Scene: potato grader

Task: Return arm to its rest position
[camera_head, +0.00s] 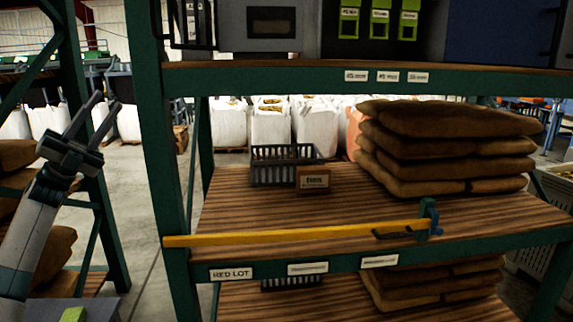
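My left arm (33,225) comes in from the lower left and reaches up beside the green shelf post. Its gripper (105,101) points up and to the right, with its two dark fingers apart and nothing visible between them. It is left of the rack and appears clear of it. My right arm and gripper are not in view.
A rack with green posts holds a wooden shelf (235,212) ahead. Another rack stands at left.

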